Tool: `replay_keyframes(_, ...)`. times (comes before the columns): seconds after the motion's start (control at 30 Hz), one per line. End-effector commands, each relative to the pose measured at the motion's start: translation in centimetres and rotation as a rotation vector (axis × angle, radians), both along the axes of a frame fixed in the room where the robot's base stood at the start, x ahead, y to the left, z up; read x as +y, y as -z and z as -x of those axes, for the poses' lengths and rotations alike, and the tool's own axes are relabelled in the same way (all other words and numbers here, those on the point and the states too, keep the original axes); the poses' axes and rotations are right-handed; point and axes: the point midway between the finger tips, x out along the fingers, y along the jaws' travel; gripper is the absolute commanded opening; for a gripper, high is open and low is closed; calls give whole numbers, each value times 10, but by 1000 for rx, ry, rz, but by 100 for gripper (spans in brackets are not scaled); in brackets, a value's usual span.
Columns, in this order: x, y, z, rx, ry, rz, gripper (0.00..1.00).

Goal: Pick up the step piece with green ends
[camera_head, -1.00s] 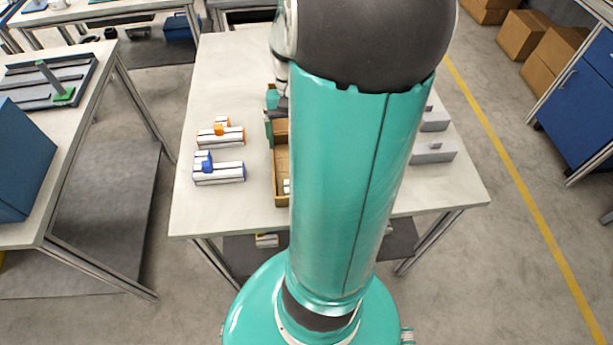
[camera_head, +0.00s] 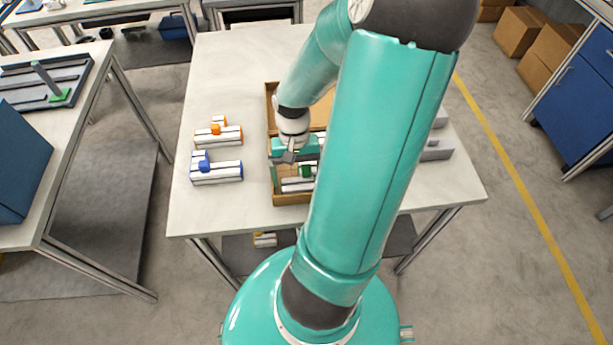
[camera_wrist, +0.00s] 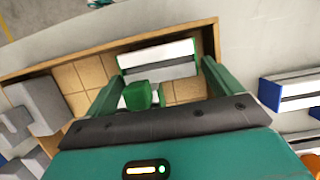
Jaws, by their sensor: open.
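The step piece with green ends (camera_wrist: 158,62) lies in a shallow wooden tray (camera_wrist: 120,43) in the wrist view. It has pale bars, green end caps and a green block on its near side. In the head view the piece (camera_head: 297,184) shows partly beside my arm, near the tray's front edge. My gripper's body hides the near part of the piece.
An orange-ended piece (camera_head: 218,134) and a blue-ended piece (camera_head: 216,170) lie on the table left of the tray. Grey stepped blocks (camera_head: 436,149) stand to the right. The tray walls rise close around the piece. The table's left side has free room.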

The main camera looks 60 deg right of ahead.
Motion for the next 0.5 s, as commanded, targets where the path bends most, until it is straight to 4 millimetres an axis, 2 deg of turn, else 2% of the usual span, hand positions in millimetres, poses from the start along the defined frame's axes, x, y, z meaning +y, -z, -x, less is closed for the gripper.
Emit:
replay_keyframes(0.17, 0, 0, 0, 0, 0, 0, 89)
replay_keyframes(0.37, 0, 0, 0, 0, 0, 0, 50)
replay_keyframes(0.5, 0, -1, 0, 0, 1, 0, 49)
